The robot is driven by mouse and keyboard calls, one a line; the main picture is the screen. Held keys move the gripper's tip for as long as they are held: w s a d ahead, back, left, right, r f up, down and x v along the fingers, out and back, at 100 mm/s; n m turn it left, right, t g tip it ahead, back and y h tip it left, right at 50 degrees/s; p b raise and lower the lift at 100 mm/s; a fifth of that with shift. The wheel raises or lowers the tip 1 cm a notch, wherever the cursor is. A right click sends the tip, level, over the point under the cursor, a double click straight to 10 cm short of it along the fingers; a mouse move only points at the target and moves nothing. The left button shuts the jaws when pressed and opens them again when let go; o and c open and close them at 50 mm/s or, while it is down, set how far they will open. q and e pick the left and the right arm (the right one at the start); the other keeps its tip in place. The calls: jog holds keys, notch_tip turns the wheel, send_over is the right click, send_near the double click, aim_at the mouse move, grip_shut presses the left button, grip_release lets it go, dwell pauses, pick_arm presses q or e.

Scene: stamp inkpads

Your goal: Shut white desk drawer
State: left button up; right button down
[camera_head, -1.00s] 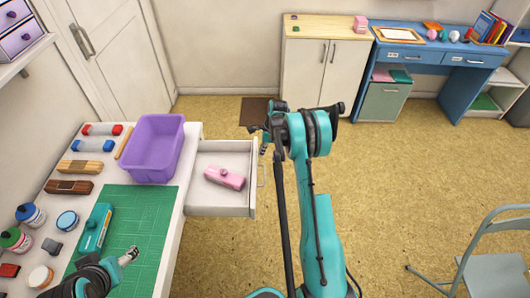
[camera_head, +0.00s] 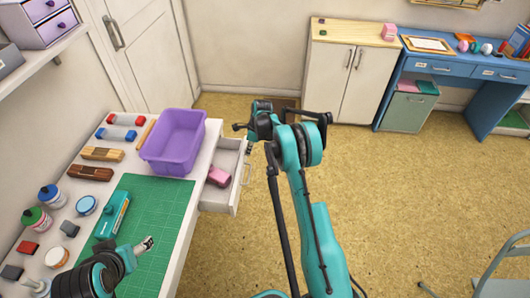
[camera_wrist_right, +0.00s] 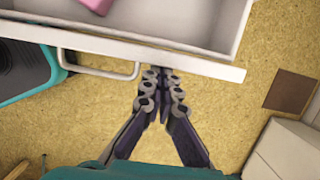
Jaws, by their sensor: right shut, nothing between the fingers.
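The white desk drawer (camera_head: 236,192) sticks partly out of the right side of the white desk in the head view. A pink object (camera_head: 219,176) lies inside it. In the right wrist view the drawer's front panel (camera_wrist_right: 205,66) crosses the top, with its metal handle (camera_wrist_right: 98,72) left of my fingers. My right gripper (camera_wrist_right: 160,73) is shut and empty, its fingertips at the front panel's outer face, seemingly touching it. In the head view my right arm partly hides these fingers. My left gripper (camera_head: 147,243) is over the green mat; its finger opening is unclear.
A purple bin (camera_head: 174,142) stands on the desk beside the drawer. Bottles, stamps and a teal case (camera_head: 113,214) lie around the green cutting mat (camera_head: 155,205). A cabinet (camera_head: 340,75) and blue desk (camera_head: 450,67) stand at the back. The floor right of the drawer is open.

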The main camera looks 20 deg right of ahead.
jog(key=w+a, duration=0.1)
jog(key=a, duration=0.1)
jog(key=w+a, duration=0.2)
jog(key=a, duration=0.1)
jog(key=w+a, duration=0.1)
jog(key=a, duration=0.2)
jog(key=shift+w, duration=0.4)
jog(key=shift+d, duration=0.1)
